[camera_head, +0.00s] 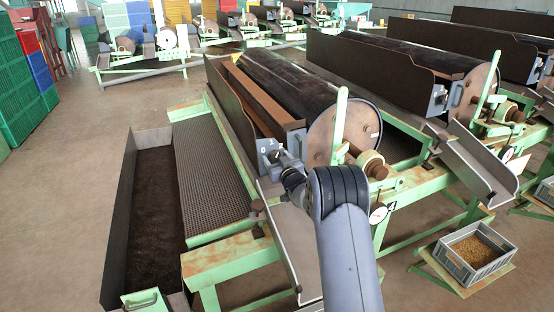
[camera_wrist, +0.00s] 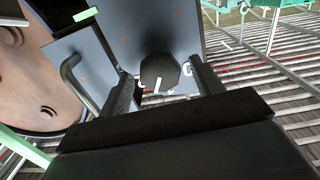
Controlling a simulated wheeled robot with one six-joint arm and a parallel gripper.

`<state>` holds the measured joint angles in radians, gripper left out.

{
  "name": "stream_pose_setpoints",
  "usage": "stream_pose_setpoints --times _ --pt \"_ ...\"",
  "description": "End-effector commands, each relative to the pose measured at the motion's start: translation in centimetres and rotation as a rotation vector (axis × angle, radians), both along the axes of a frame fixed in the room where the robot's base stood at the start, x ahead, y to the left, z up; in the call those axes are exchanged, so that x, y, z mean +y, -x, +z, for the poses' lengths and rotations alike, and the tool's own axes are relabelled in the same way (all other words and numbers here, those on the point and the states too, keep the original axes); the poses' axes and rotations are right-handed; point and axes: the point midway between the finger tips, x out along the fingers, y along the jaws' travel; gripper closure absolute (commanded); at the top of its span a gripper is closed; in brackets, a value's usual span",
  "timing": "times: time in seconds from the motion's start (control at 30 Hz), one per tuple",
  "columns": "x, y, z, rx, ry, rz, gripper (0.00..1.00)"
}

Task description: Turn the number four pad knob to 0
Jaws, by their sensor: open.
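In the wrist view a dark, many-sided knob (camera_wrist: 160,72) with a white pointer line sits on a grey plate (camera_wrist: 135,30). The line points towards the bottom of the picture, slightly left. A pale mark partly shows beside the knob, too blurred to read. My gripper (camera_wrist: 162,74) is open, one finger to each side of the knob, with gaps visible. How deep the fingertips reach cannot be told. In the head view my gripper (camera_head: 278,160) is at the grey end plate of the nearest drum sorter, which bears a 4 (camera_head: 391,206); the knob is hidden there.
A curved handle (camera_wrist: 75,72) stands left of the knob in the wrist view. The drum (camera_head: 328,135) and a sloping metal chute (camera_head: 290,240) are close to my arm. A grey crate (camera_head: 445,262) of grain stands at the right. Open floor lies at the left.

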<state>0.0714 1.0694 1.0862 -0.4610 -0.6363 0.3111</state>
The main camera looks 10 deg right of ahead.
Motion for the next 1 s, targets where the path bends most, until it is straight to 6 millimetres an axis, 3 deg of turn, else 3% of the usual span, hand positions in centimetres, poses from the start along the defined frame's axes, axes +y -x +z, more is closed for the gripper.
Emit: stream_pose_setpoints --times 0.3,0.83,1.0 --pt "0.06 -0.16 0.04 0.000 0.000 0.000 0.37" --pt "0.05 -0.14 0.04 0.000 0.000 0.000 0.81" --pt "0.06 -0.14 -0.03 -0.001 0.007 0.000 0.82"
